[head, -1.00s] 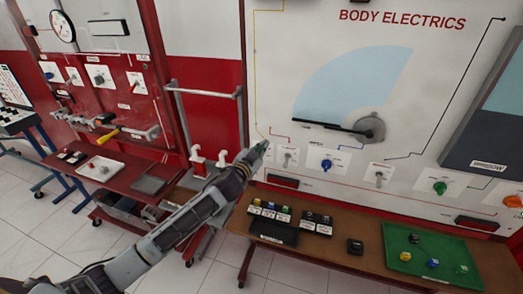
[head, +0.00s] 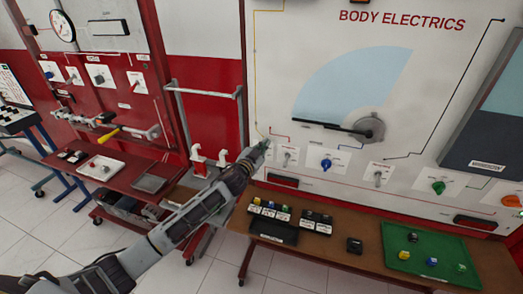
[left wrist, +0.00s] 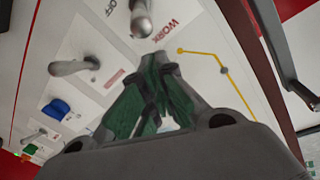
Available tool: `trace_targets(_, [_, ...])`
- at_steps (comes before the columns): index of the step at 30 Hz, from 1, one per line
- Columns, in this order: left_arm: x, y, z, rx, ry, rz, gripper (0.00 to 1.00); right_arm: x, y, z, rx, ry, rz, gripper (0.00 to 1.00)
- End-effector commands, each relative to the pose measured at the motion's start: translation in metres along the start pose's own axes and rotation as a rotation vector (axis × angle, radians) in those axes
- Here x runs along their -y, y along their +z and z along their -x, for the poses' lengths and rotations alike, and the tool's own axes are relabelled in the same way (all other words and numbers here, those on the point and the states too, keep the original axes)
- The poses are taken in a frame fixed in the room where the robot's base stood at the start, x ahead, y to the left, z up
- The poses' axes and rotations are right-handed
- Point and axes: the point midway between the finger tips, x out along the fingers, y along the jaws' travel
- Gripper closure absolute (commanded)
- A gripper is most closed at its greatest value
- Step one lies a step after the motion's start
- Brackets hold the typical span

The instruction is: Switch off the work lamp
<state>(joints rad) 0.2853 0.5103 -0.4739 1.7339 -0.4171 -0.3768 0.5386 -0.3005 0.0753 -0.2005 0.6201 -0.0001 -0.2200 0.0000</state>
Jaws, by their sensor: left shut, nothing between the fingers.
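My left gripper (head: 262,148) is at the lower left of the white BODY ELECTRICS board (head: 430,80). In the left wrist view its dark green fingers (left wrist: 153,108) are together with nothing between them. A metal toggle lever (left wrist: 143,18) beside the WORK lettering (left wrist: 168,30) is just beyond the fingertips, with a gap visible in that view. In the head view my gripper hides this toggle. A second toggle (left wrist: 70,67) stands beside it; it shows in the head view (head: 287,155). The lamp itself cannot be made out.
A blue knob (head: 326,164), another toggle (head: 378,175) and a green knob (head: 438,187) continue the row. A brown bench (head: 330,252) with a green tray (head: 430,270) stands below. A red cart (head: 110,185) and white-handled stand (head: 200,160) are left of my forearm.

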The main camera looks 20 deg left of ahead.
Motion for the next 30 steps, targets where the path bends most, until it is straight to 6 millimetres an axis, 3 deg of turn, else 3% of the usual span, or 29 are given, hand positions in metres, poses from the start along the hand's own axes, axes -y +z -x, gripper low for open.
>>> trace_targets(9, [-0.001, 0.016, 0.006, 0.001, 0.001, 0.000, 1.00, -0.004, 0.001, 0.001, 0.001, 0.005, 0.001, 0.60])
trace_targets(30, [-0.002, 0.018, 0.006, -0.014, -0.006, -0.001, 1.00, -0.006, 0.002, -0.006, 0.001, 0.007, 0.002, 0.60])
